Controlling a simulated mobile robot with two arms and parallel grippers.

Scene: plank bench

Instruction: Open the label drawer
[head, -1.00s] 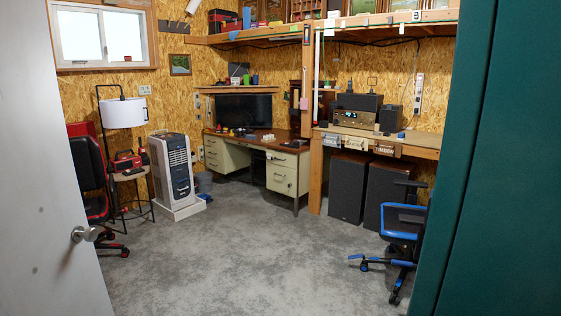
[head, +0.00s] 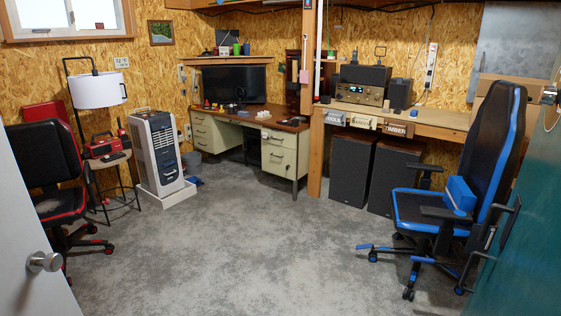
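A cream desk (head: 216,130) with a brown top stands against the back wall. It has drawers in its left pedestal and more drawers (head: 279,154) in its right pedestal; all look shut. Labelled fronts hang under the plank bench (head: 440,120) edge at the right: one that seems to read TOOLS (head: 334,118), one that seems to read SAFETY (head: 363,121), and one reading TIMBER (head: 398,128). I cannot tell which, if any, is the label drawer. Neither of my grippers is in view.
A blue and black chair (head: 484,180) stands at the right in front of the bench. Dark speakers (head: 350,170) stand under the bench. A red and black chair (head: 48,170) is at left, near a white heater-like unit (head: 158,145). The middle floor is clear.

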